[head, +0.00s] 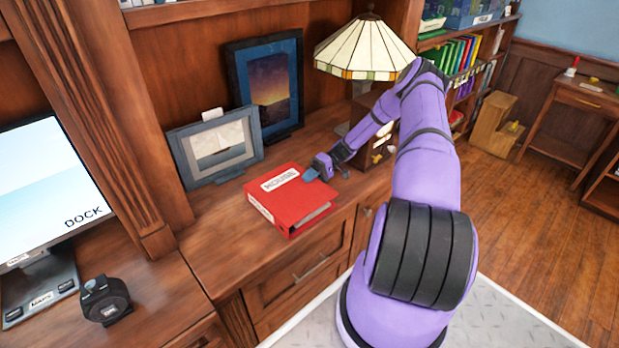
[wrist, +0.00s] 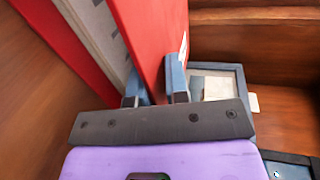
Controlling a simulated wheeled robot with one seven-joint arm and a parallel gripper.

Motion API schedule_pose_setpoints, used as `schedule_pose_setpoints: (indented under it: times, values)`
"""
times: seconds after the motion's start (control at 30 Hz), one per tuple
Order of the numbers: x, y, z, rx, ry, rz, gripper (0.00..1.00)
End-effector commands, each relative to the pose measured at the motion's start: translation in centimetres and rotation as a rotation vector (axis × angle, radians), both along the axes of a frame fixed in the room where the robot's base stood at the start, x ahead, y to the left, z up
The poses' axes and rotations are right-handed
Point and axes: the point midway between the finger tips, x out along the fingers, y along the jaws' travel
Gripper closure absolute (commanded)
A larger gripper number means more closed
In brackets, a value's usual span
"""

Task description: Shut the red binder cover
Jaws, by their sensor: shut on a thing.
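The red binder (head: 285,205) lies on the wooden cabinet top, with a white label on its cover. Its cover looks nearly flat over the pages in the head view. My gripper (head: 313,173) is at the cover's right edge. In the wrist view my gripper (wrist: 154,88) has one finger on each side of the red cover (wrist: 158,35) and is shut on its edge. The grey-white pages (wrist: 95,30) and the other red cover (wrist: 58,45) show to the left. The fingertips are partly hidden in the head view.
A grey picture frame (head: 215,150) and a dark frame with a sunset picture (head: 270,90) stand behind the binder. A stained-glass lamp (head: 363,48) stands at the back right. A monitor (head: 50,190) and a small black device (head: 105,300) are at left.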

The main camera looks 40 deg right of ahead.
Motion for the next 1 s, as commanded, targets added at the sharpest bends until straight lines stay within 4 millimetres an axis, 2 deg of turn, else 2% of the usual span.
schedule_pose_setpoints:
  times: [0.3, 0.33, 0.37, 0.77, 0.87, 1.0]
  values:
    - [-0.2, 0.2, -0.5, -0.005, 0.003, 0.002, 1.00]
    - [-0.2, 0.2, -0.5, -0.004, 0.003, 0.003, 0.78]
    - [-0.2, 0.2, -0.5, -0.004, 0.004, 0.003, 0.71]
    - [-0.1, 0.1, 0.2, -0.003, 0.001, 0.001, 0.70]
    - [-0.1, 0.1, 1.2, -0.003, 0.000, 0.002, 0.70]
    - [-0.3, 0.2, 3.5, -0.004, 0.002, 0.003, 0.70]
